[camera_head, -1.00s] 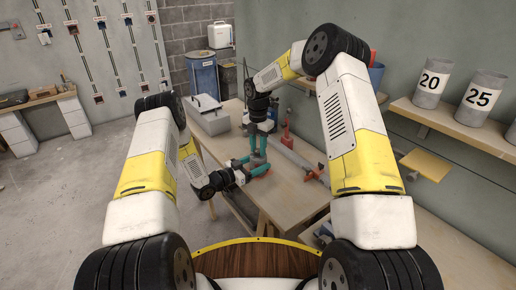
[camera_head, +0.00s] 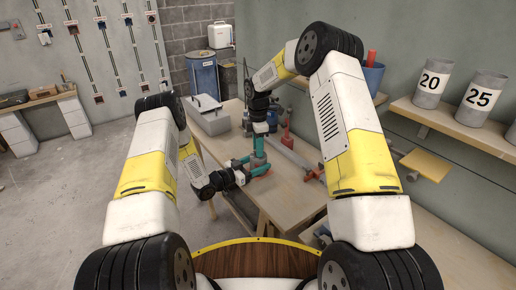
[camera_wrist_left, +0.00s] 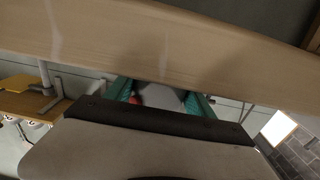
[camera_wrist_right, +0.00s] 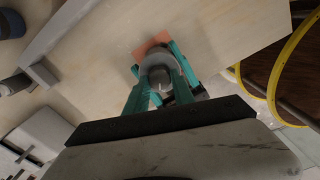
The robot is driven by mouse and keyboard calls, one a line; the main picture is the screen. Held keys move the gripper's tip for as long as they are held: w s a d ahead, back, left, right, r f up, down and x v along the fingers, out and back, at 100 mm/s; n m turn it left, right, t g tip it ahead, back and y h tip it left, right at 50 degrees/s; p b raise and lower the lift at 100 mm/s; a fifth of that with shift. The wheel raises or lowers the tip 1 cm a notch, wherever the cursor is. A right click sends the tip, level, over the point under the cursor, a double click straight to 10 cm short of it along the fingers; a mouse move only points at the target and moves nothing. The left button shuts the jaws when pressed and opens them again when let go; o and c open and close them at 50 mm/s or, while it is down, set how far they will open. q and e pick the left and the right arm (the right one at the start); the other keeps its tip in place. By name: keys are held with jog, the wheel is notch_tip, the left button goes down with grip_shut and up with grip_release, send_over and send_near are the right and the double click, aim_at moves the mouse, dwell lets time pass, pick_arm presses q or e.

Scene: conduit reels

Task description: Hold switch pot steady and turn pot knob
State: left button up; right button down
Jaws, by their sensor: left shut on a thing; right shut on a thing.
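The switch pot (camera_wrist_right: 158,58) is a grey round body on an orange-red base (camera_wrist_right: 147,42), standing on the wooden bench. My left gripper (camera_head: 257,167) comes in low from the side and is shut on the pot body, which shows grey between its teal fingers in the left wrist view (camera_wrist_left: 160,97). My right gripper (camera_head: 259,157) points down from above and is shut on the pot knob (camera_wrist_right: 159,77), a grey round cap. In the head view the teal fingers mostly hide the pot and knob.
A grey toolbox (camera_head: 209,119) stands at the bench's far left end. A long grey bar (camera_head: 290,152) and red tools (camera_head: 286,138) lie behind the grippers. The bench top (camera_head: 285,190) is clear in front. A shelf with numbered grey cylinders (camera_head: 482,92) is on the right wall.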

jog(key=m, duration=0.4)
jog(key=shift+m, duration=0.3)
jog(key=m, duration=0.4)
jog(key=shift+w, duration=0.1)
jog(key=shift+m, duration=0.3)
jog(key=c, duration=1.1)
grip_release()
jog(key=shift+o, duration=0.2)
jog(key=shift+r, duration=0.15)
notch_tip(320, 180, up, 12)
